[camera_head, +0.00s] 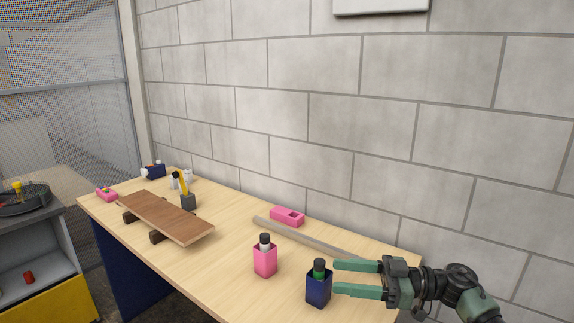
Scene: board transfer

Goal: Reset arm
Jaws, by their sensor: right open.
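My right gripper (357,277) comes in from the lower right. Its two green fingers are spread apart, with nothing visible between them. The fingertips are close to a dark blue cup (318,288) with a green-topped item in it; I cannot tell whether they touch it. A brown wooden board (166,215) lies across two dark supports on the left part of the table. My left gripper is not in view.
The wooden table (220,267) runs along a block wall. A pink cup (265,260), a pink block (288,215) and a long grey-brown bar (300,236) lie mid-table. Small containers stand at the far left end, near a dark holder (188,201). A grey cabinet (45,240) stands left.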

